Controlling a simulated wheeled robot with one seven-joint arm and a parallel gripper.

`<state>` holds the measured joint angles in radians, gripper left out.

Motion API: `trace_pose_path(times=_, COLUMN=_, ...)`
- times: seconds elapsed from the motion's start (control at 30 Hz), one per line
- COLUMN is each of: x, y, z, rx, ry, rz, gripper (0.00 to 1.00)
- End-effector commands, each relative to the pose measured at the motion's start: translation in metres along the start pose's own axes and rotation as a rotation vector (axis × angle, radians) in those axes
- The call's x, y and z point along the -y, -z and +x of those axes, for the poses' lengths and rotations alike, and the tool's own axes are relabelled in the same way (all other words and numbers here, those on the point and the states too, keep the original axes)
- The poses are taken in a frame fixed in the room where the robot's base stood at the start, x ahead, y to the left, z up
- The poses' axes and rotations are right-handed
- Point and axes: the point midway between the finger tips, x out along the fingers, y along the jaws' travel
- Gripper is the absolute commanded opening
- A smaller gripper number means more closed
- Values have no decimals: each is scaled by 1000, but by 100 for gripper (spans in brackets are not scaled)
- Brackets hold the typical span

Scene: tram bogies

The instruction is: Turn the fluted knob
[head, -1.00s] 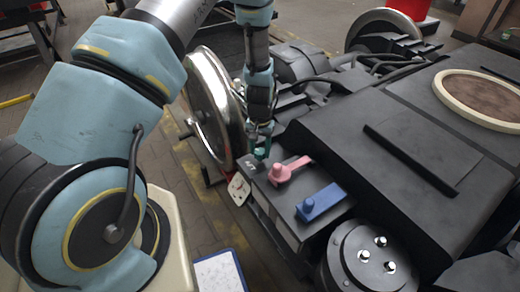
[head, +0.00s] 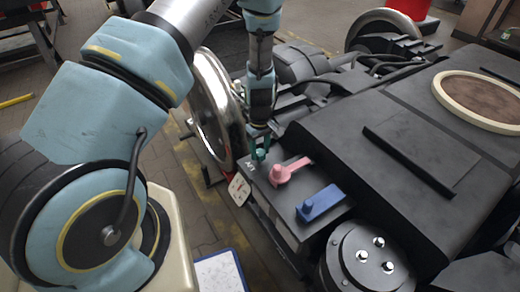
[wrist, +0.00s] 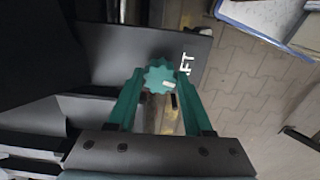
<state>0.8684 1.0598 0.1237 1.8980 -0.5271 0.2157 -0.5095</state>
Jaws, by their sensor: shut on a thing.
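The fluted knob (wrist: 160,78) is teal with a toothed rim and a small pale mark on its face. It stands at the far left corner of the dark box top, beside white lettering, and shows small in the head view (head: 260,154). My gripper (wrist: 160,88) comes down over it, with one teal finger on each side of the knob. The fingers are shut on it. In the head view my gripper (head: 259,147) partly hides the knob.
A pink lever knob (head: 281,174) and a blue handle (head: 320,202) stand on the same box, close to the right of the knob. A shiny wheel (head: 214,110) stands close on the left. A white tag (head: 239,189) hangs at the box's side.

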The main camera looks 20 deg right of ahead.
Motion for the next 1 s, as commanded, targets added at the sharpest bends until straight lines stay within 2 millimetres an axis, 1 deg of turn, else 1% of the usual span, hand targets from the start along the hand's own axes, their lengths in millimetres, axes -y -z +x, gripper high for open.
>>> trace_pose_path(times=0.2, x=0, y=0, z=-1, rx=0, ry=-1, rz=-120, gripper=0)
trace_pose_path(times=0.4, x=-1, y=0, z=-1, rx=0, ry=-1, rz=-180, gripper=0)
trace_pose_path(times=0.93, x=-1, y=0, z=0, rx=-1, ry=-1, rz=-202, gripper=0)
trace_pose_path(times=0.97, x=-1, y=0, z=0, rx=-1, ry=-1, rz=-202, gripper=53)
trace_pose_path(times=1.0, x=-1, y=0, z=0, rx=0, ry=-1, rz=-202, gripper=57)
